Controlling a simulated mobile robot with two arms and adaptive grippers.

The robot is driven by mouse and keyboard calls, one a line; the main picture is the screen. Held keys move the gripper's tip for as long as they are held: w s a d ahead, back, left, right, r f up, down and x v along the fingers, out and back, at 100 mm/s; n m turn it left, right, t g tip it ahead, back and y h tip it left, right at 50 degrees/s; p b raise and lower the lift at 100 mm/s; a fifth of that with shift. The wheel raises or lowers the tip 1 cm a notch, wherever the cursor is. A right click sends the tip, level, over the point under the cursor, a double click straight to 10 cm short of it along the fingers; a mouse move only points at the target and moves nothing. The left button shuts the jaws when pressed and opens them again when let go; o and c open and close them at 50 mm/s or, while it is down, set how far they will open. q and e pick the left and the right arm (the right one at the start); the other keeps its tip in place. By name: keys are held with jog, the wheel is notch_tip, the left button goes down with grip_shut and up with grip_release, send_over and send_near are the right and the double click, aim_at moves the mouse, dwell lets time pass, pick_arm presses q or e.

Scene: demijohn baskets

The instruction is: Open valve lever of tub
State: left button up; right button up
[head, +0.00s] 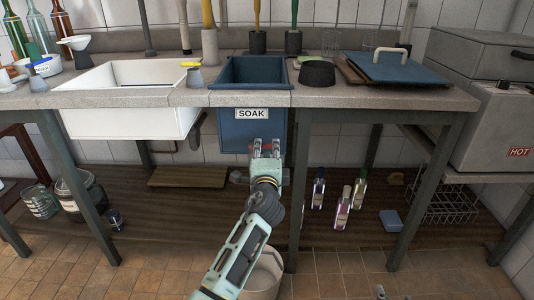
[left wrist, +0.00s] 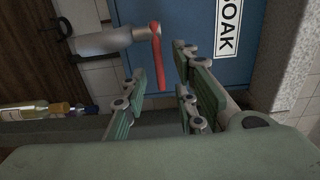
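The blue tub (head: 235,133), labelled SOAK, is set into the counter in the head view. My left gripper (head: 266,146) is in front of its lower face, pointing toward it. In the left wrist view the tub's blue wall (left wrist: 185,14) is behind the fingers. A grey valve body (left wrist: 102,42) with a red lever (left wrist: 158,58) shows there. The lever lies ahead of the gap between my open left fingers (left wrist: 158,80); whether either finger touches it I cannot tell. The lever is not clearly visible in the head view. My right gripper is not in view.
A white sink (head: 125,118) is left of the tub. A white bucket (head: 262,275) stands on the floor below my left arm. Bottles (head: 343,207) stand on the lower shelf to the right, beside a counter leg (head: 299,190). A grey HOT box (head: 495,130) is at far right.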

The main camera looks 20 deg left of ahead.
pick_arm(q)
jog(key=shift+w+a, duration=0.1)
jog(key=shift+w, duration=0.25)
grip_shut()
dwell(0.5)
